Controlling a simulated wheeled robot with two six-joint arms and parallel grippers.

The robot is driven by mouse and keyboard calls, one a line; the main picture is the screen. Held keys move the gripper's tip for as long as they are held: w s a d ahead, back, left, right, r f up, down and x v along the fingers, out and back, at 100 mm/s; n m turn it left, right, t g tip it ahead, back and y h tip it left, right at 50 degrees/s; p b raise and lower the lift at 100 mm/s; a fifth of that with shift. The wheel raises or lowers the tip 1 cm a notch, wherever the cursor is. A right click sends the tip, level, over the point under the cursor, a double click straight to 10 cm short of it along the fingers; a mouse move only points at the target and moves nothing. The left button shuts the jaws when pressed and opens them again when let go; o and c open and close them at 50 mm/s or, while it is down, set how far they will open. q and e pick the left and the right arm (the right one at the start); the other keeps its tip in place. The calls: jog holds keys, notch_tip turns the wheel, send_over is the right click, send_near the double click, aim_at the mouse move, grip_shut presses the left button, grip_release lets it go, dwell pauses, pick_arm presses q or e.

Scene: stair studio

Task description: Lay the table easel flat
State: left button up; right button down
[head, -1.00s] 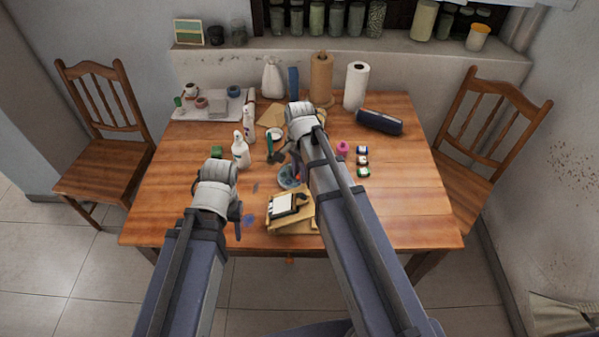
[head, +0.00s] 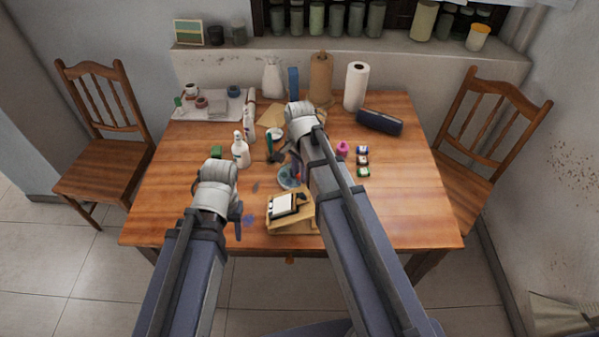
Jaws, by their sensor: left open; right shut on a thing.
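The table easel (head: 279,226) is a small light-wood stand at the front middle of the table, with a pale panel (head: 283,206) on it. Its panel lies at a slant; the exact angle is hard to tell. My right gripper (head: 304,198) is mostly hidden behind my own arm; a dark part of it shows at the easel's upper right edge. It is shut, seemingly on the easel, though the contact is hidden. My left gripper (head: 238,218) is open and empty, left of the easel and apart from it.
The wooden table (head: 410,215) holds a white bottle (head: 240,150), a small dish (head: 289,178), a pink pot (head: 342,148), small jars (head: 363,160), paper rolls (head: 356,86) and a dark blue case (head: 379,121). The right front of the table is clear. Chairs stand at both sides.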

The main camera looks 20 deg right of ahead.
jog(key=shift+f, duration=0.1)
jog(key=shift+s+d+f+t+y+b, duration=0.15)
jog(key=shift+s+d+f+y+b, duration=0.05)
jog(key=shift+d+f+y+b, duration=0.45)
jog(key=shift+s+d+f+t+y+b, duration=0.15)
jog(key=shift+d+f+y+b, duration=0.25)
jog(key=shift+b, duration=0.35)
jog(key=f+y+b, duration=0.1)
jog(key=d+f+y+b, duration=0.1)
jog(key=b, duration=0.1)
jog(key=shift+s+d+f+t, duration=0.1)
jog(key=shift+s+f+t, duration=0.05)
jog(key=shift+t, duration=0.15)
jog(key=shift+s+d+f+b, duration=0.1)
jog(key=shift+d+f+b, duration=0.25)
jog(key=shift+f+b, duration=0.45)
jog(key=shift+s+d+r, duration=0.1)
jog(key=c, duration=0.8)
grip_release()
jog(key=shift+o, duration=0.5)
